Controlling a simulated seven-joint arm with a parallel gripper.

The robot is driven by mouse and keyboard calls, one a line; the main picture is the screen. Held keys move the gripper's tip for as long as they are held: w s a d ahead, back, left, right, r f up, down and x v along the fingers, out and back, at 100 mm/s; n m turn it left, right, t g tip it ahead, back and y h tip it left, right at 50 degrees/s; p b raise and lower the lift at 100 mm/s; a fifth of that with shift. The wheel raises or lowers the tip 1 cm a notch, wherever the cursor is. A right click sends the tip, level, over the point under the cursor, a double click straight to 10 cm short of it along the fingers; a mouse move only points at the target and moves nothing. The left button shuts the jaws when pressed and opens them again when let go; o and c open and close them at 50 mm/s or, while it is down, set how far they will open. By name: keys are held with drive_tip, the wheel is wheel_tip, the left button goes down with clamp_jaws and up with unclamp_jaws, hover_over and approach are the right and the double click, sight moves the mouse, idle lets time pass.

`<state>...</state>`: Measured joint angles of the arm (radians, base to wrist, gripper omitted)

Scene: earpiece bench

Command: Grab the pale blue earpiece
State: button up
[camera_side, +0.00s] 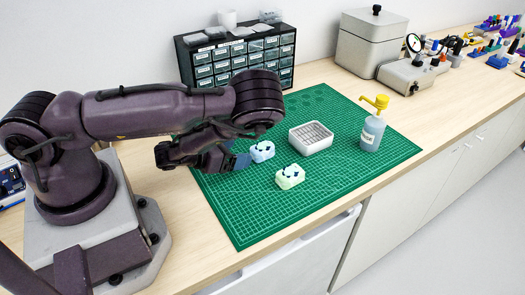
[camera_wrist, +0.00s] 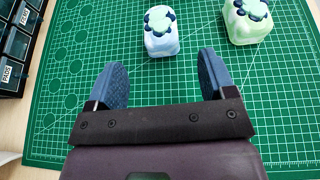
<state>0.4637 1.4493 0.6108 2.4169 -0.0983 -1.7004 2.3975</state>
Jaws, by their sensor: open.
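The pale blue earpiece (camera_side: 262,152) sits on the green cutting mat (camera_side: 240,222), just right of my gripper. It is a small rounded block with dark blue knobs on top. In the wrist view the pale blue earpiece (camera_wrist: 161,34) lies ahead of my gripper (camera_wrist: 160,80), roughly centred between the two blue finger pads. The fingers are wide apart with only mat between them. In the side view my gripper (camera_side: 235,160) is low over the mat, with its tips partly hidden by the wrist.
A pale green earpiece (camera_side: 290,176) sits close by, also in the wrist view (camera_wrist: 246,20). A white tray with a grid (camera_side: 311,138) stands behind it. A yellow-topped pump bottle (camera_side: 371,132) is at right. A drawer cabinet (camera_side: 238,60) stands behind. The front mat is clear.

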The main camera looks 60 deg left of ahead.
sight(255, 150)
drive_tip(key=x, duration=0.7)
drive_tip(key=shift+w+f, duration=0.1)
drive_tip(key=shift+w, duration=0.1)
drive_tip(key=c, duration=1)
